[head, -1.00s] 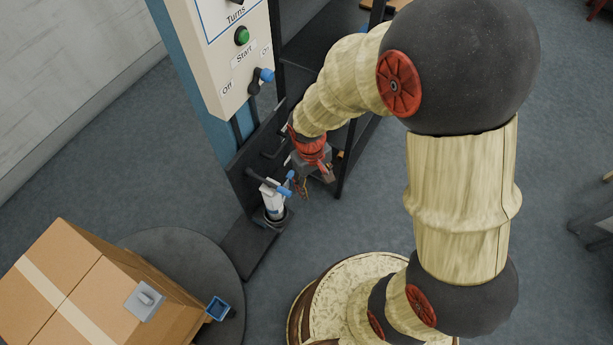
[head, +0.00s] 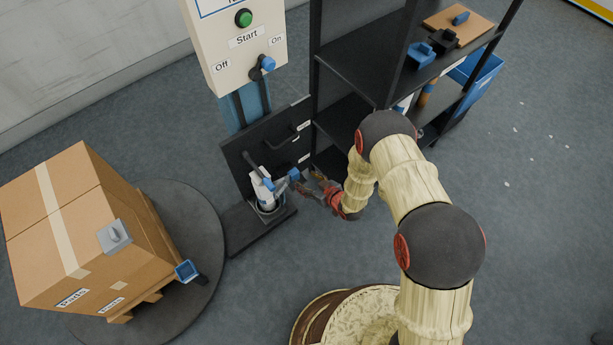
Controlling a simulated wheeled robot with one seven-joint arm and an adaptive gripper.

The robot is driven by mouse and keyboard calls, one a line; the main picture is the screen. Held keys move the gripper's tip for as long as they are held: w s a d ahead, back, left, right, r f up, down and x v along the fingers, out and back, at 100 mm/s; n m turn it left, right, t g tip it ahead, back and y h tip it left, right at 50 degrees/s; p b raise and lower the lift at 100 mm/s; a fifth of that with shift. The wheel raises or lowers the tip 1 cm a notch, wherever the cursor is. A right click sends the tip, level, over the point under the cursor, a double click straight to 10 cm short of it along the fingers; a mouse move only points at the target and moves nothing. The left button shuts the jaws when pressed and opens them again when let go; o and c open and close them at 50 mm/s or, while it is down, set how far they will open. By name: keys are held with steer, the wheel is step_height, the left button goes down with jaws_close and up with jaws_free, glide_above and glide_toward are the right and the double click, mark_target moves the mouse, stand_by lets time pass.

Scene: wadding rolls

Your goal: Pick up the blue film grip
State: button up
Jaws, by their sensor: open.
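My gripper (head: 312,184) is open and reaches in from the right, low beside the machine column. Its fingers point left toward a small blue piece (head: 294,174) next to a white roll (head: 261,190) in a dark holder. I cannot tell whether the fingers touch this piece. Another blue piece (head: 268,184) sits at the roll's upper end. A blue cup-like piece (head: 187,270) is on a dark bracket by the carton. More blue pieces lie on the shelf top, one of them here (head: 421,53). I cannot tell for sure which is the film grip.
The control box (head: 238,40) with its blue-tipped lever stands above the roll. A black shelf (head: 345,65) rises close behind my wrist. A large carton (head: 80,235) stands on a round turntable (head: 205,240) at left. Floor between turntable and my base is clear.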

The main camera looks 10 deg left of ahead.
mark_target(294, 173)
steer(key=w+a, duration=0.1)
steer(key=w+a+b, duration=0.1)
steer(key=a, duration=0.1)
steer(key=shift+r+y, duration=0.15)
steer(key=shift+y, duration=0.25)
steer(key=b+x, duration=0.1)
steer(key=x, duration=0.1)
steer(key=b+x, duration=0.1)
steer(key=x, duration=0.2)
steer(key=shift+s+a, duration=0.1)
steer(key=shift+s, duration=0.15)
steer(key=shift+c, duration=0.6)
steer(key=c, duration=1.1)
steer(key=shift+c, duration=0.3)
